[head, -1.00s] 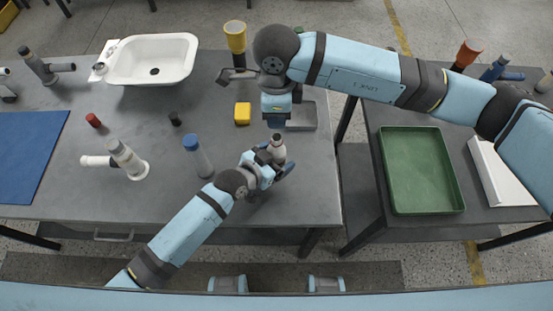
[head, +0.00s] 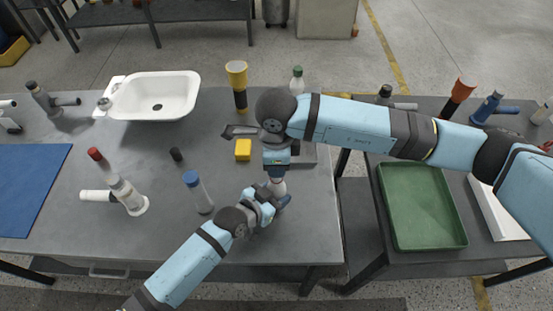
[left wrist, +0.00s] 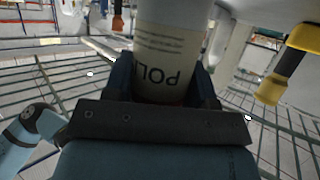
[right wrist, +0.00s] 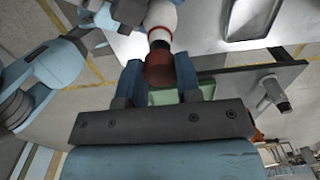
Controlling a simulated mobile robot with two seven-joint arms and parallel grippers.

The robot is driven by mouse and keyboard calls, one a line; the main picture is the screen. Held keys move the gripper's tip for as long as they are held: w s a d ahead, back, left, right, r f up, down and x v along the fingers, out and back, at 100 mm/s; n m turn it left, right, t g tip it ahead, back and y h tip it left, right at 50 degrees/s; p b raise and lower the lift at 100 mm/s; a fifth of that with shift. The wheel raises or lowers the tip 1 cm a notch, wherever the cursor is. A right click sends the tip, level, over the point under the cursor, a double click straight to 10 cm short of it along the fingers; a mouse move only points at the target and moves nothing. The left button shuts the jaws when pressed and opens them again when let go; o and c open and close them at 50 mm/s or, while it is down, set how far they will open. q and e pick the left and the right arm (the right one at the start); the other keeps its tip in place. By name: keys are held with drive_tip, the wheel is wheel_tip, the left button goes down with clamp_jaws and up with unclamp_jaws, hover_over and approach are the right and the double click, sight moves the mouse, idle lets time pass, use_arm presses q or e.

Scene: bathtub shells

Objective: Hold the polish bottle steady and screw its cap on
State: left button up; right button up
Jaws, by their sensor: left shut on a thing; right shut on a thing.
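The polish bottle (head: 279,187) is white with dark lettering and stands upright over the front right of the grey table. My left gripper (head: 273,198) is shut around its body; the lettered side (left wrist: 168,60) fills the left wrist view between the fingers. My right gripper (head: 277,170) points down from above, directly over the bottle. In the right wrist view its fingers are shut on the dark red cap (right wrist: 159,68), which is in line with the bottle's neck and appears to touch it. Whether the threads are engaged cannot be seen.
A yellow block (head: 243,150), a yellow-and-black torch (head: 238,82) and a blue-capped bottle (head: 199,194) stand left of the grippers. A white basin (head: 158,95) is at the back left. A green tray (head: 425,247) lies on the right table.

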sight(276, 185)
drive_tip(key=shift+f, duration=0.25)
idle(0.3)
drive_tip(key=shift+f, duration=0.9)
drive_tip(key=shift+f, duration=0.55)
